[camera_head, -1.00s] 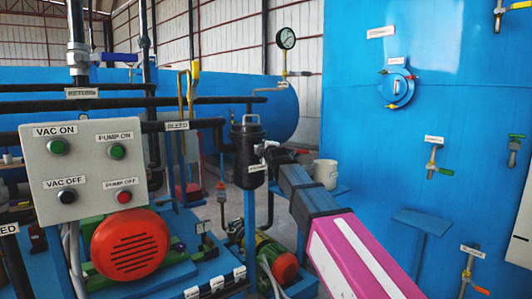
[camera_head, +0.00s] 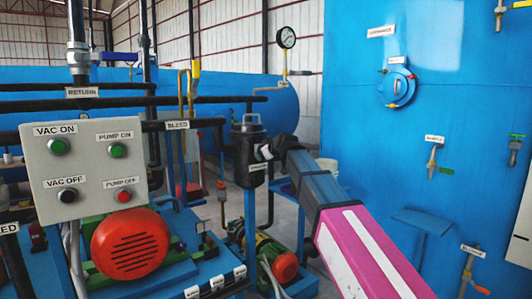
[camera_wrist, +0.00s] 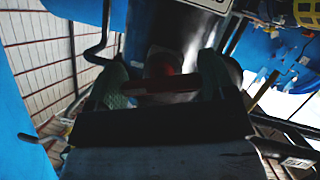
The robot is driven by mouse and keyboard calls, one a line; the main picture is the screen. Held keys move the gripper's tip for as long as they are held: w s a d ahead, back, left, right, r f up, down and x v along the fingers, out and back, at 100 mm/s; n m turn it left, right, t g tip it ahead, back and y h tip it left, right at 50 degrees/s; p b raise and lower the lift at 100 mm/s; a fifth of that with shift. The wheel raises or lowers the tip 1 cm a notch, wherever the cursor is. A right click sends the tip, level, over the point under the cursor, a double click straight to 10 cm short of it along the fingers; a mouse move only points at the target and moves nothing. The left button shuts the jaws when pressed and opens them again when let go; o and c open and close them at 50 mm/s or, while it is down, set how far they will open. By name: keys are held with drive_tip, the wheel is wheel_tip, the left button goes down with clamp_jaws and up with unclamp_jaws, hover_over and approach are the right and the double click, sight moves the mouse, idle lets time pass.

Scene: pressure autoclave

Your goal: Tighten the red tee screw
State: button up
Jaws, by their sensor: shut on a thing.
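The red tee screw (camera_wrist: 160,84) shows in the wrist view as a dark red crossbar with a rounder red part behind it. It lies between the two fingers of my gripper (camera_wrist: 160,88), which is shut on it. In the head view my gripper (camera_head: 268,152) is at the side of the black canister (camera_head: 248,160), near its top. The screw is hidden by my gripper in the head view. The wrist view is dark, so the exact finger contact is hard to see.
A grey control box (camera_head: 85,165) with labelled buttons and a red motor cover (camera_head: 130,245) stand at the left. A large blue vessel wall (camera_head: 350,130) with valves rises at the right. A pressure gauge (camera_head: 286,38) stands above the canister. Dark pipes run behind.

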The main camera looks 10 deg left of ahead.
drive_tip(key=m+g+y, duration=0.1)
drive_tip(key=m+g, duration=0.1)
drive_tip(key=m, duration=0.1)
drive_tip(key=shift+s+f, duration=0.1)
drive_tip(key=shift+f, duration=0.05)
idle(0.6)
drive_tip(key=o, duration=0.9)
drive_tip(key=v, duration=1)
drive_tip(key=shift+s+d, duration=0.2)
drive_tip(key=shift+d, duration=0.15)
